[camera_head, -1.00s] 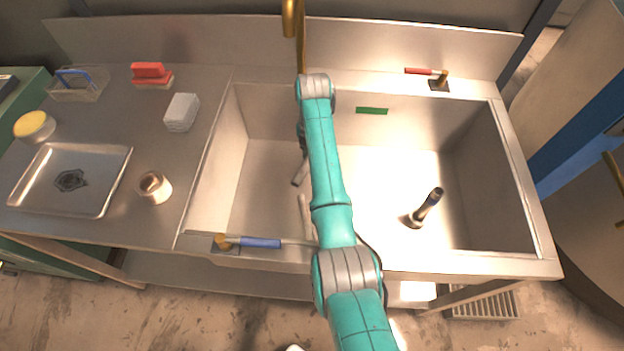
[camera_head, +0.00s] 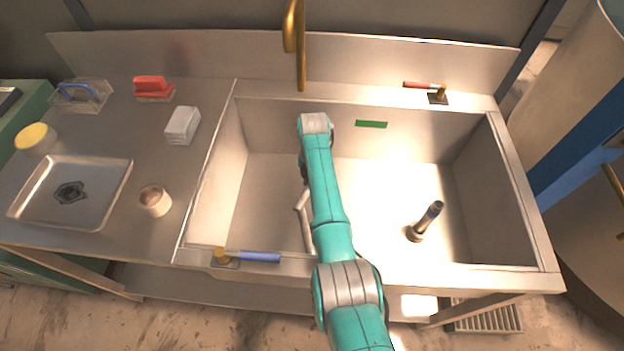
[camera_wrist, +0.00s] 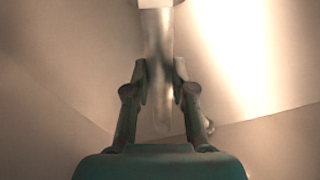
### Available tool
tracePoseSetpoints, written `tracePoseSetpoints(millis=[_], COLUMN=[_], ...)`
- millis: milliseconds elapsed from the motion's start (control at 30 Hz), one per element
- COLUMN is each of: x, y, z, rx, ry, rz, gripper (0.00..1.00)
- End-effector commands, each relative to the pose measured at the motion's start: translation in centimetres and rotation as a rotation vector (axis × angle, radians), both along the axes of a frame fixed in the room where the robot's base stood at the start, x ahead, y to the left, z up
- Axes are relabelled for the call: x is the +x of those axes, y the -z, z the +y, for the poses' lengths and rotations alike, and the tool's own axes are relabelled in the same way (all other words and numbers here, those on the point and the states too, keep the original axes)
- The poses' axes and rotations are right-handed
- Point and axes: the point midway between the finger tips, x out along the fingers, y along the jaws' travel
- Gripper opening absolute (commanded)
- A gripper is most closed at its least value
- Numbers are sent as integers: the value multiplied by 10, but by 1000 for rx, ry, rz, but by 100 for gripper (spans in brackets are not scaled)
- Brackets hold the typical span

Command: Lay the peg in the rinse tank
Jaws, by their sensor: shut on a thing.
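The rinse tank is a steel basin (camera_head: 264,205), with its inside brightly lit at the middle right. My arm reaches down into it. In the wrist view my gripper (camera_wrist: 160,88) is shut on a smooth grey metal peg (camera_wrist: 158,45), whose upper end meets a pale block-like shape at the picture's edge. In the head view my arm hides the gripper. A grey rod-like shape (camera_head: 305,222) shows beside the arm's left edge, low in the tank; I cannot tell whether it is the peg. Contact with the floor cannot be told.
A dark upright pipe (camera_head: 425,221) stands in the tank's right half. A brass faucet (camera_head: 299,45) hangs over the back rim. A blue-handled lever (camera_head: 258,257) lies on the front rim, a red-handled one (camera_head: 425,86) on the back. Tray (camera_head: 110,192) and cup (camera_head: 154,200) stand left.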

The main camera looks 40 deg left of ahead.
Motion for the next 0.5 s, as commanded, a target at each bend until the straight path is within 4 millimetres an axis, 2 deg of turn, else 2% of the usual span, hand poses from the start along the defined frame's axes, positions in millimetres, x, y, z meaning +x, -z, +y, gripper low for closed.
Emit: tracePoseSetpoints(millis=[467, 500], x=[0, 0], y=[10, 10], z=[0, 0], rx=[0, 0], ry=[0, 0], rz=[-1, 0], gripper=[0, 29])
